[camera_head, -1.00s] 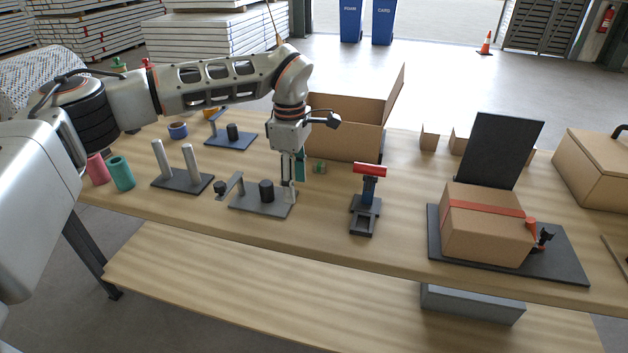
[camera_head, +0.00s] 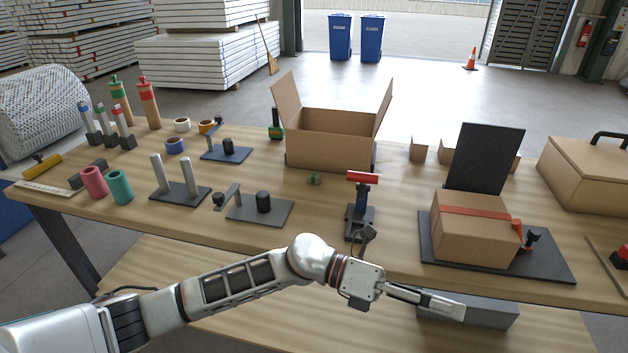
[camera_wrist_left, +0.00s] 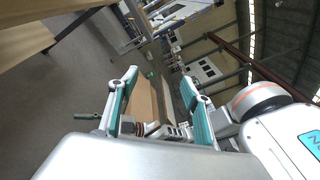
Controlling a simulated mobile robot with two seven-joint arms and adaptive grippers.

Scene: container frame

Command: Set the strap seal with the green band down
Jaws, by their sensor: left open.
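A small strap seal with a green band (camera_head: 314,179) sits on the wooden table in front of the open cardboard box. It is small in the head view, so its finer detail is hard to tell. My left gripper (camera_head: 458,308) is away from it, low at the front right, in front of the table edge. The wrist view shows its two teal-padded fingers (camera_wrist_left: 160,80) spread apart with nothing held between them. My right gripper is not in view.
The open box (camera_head: 327,150) stands behind the seal. A flat dark plate with a black cylinder (camera_head: 263,202) lies front left of it. A red-topped stand (camera_head: 362,178) is to its right, and a closed carton with a red strap (camera_head: 475,228) farther right. Bare table surrounds the seal.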

